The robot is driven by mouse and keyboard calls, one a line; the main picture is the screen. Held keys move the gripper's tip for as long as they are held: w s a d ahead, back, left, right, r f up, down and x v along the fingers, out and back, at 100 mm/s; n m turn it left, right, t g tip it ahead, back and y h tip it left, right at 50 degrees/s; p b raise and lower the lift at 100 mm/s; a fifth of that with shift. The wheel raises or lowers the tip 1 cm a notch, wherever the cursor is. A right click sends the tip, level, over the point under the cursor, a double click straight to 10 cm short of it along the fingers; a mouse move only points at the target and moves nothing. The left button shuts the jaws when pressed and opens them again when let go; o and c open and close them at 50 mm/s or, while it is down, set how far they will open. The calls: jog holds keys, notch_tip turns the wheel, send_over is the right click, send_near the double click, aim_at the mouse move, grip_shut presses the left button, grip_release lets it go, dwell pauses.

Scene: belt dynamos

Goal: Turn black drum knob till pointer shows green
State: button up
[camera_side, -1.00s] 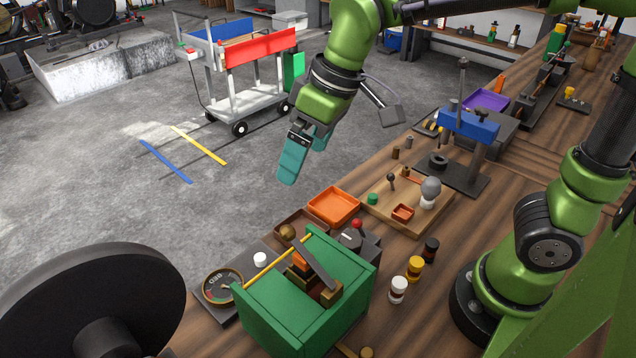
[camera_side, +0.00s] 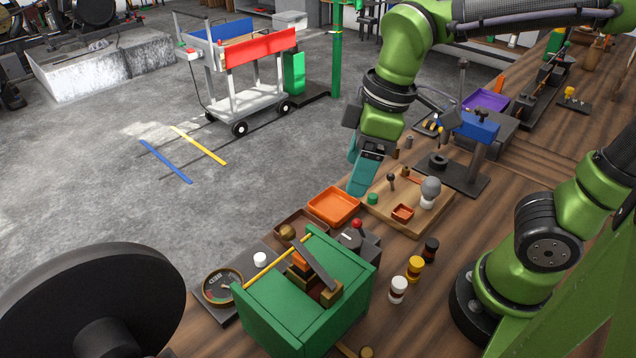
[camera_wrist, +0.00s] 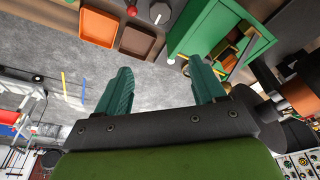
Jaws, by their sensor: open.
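My gripper (camera_side: 357,178) has two teal fingers, open and empty. In the side view it appears beside the wooden board, behind the orange tray; in the wrist view its fingers (camera_wrist: 160,80) are spread apart. A dark block (camera_side: 366,246) with a red ball knob stands behind the green box. The wrist view shows a round dark knob (camera_wrist: 160,13) with a white mark near the top edge, apart from my fingers; I take it for the drum knob. A round dial gauge (camera_side: 222,288) lies at the bench's left end; its pointer is too small to read.
The green box (camera_side: 300,310) with a yellow rod and slanted bar stands at the front. An orange tray (camera_side: 334,207) and brown tray lie behind it. A large black disc (camera_side: 90,300) fills the lower left.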

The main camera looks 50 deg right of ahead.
aim_at(350, 241)
jog(key=f+n, duration=0.3)
jog(key=f, duration=0.2)
jog(key=f+n+g+h, duration=0.1)
jog(key=f+n, duration=0.3)
jog(key=f, duration=0.1)
jog(key=a+f+n+g, duration=0.1)
jog(key=f+n, duration=0.2)
jog(key=f, duration=0.2)
jog(key=shift+s+f+h, duration=0.1)
jog(key=shift+f+h, duration=0.2)
jog(key=c, duration=1.1)
jog(key=shift+o, duration=0.2)
